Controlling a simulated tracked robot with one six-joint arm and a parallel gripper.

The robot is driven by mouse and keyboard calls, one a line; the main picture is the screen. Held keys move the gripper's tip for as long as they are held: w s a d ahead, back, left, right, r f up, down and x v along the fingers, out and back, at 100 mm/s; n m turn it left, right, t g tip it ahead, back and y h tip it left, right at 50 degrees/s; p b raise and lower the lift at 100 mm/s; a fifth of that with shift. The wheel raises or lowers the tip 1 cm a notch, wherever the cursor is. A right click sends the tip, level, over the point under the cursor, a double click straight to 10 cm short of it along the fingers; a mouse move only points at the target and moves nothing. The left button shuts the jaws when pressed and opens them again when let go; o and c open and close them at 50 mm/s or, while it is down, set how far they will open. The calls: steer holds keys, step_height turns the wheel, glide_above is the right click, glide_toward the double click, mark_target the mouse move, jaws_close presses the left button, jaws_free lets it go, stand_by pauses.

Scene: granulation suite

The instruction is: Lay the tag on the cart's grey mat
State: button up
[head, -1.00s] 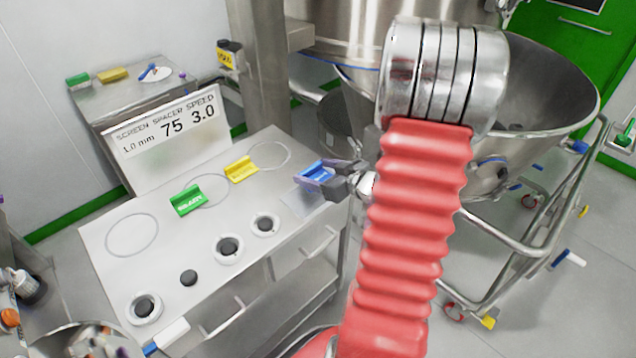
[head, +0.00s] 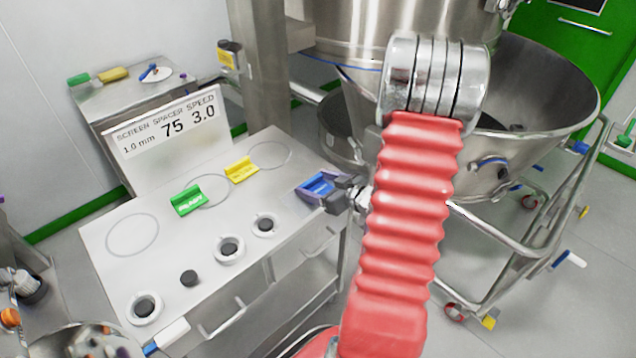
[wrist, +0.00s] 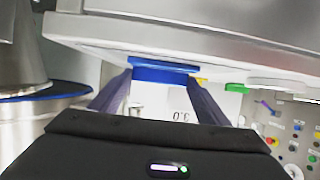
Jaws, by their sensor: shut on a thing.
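My gripper (head: 322,188) is at the right end of the steel cart's top, shut on a blue tag (head: 319,183). The blue tag also shows between the two fingers in the wrist view (wrist: 165,72). The cart's grey mat (head: 291,200) lies at that right end, mostly hidden behind the gripper and tag. The tag is over or close to the mat; I cannot tell whether it touches. A green tag (head: 187,200) and a yellow tag (head: 242,170) stand on the cart top.
A sign panel (head: 170,140) reading 75 and 3.0 stands at the cart's back. Several dark knobs (head: 229,247) line its front. A steel column (head: 258,75) and a large steel bowl (head: 545,90) on a wheeled frame stand behind and right.

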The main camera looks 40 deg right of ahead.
steer(key=o, duration=1)
steer(key=shift+o, duration=0.2)
steer(key=v, duration=1.2)
steer(key=shift+r, duration=0.1)
